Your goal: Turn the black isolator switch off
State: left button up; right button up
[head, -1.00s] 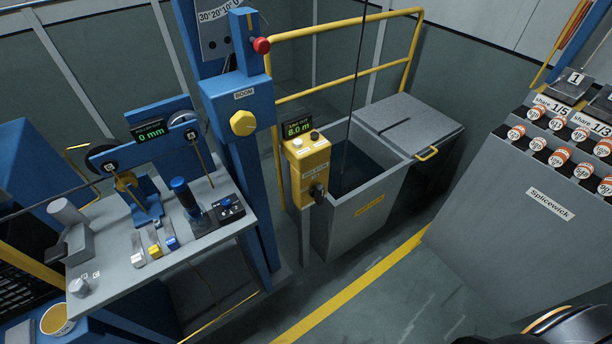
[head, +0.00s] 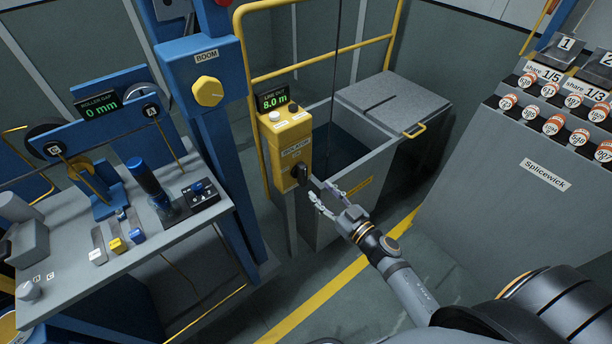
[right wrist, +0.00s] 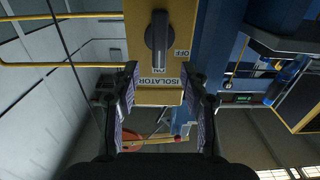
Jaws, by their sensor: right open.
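The black isolator switch (head: 300,174) is on the front of the yellow isolator box (head: 284,152), low on its face. In the right wrist view the switch handle (right wrist: 158,40) lies in line with the ON label, and the OFF label is off to one side. My right gripper (head: 320,190) is open and empty, just to the right of the switch and apart from it. In the right wrist view its two fingers (right wrist: 160,72) are spread, with the switch ahead between and beyond their tips. My left gripper is not in view.
A grey open bin (head: 330,212) stands right behind the box, beside yellow railing (head: 258,60). The blue boom column (head: 232,170) and the lever console (head: 130,245) are to the left. The Splicewick cabinet (head: 500,190) is at the right. The floor in front is clear.

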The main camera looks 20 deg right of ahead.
aim_at(305, 176)
jog(key=x, duration=0.8)
jog(key=shift+w+f, duration=0.1)
jog(key=shift+w, duration=0.15)
grip_shut()
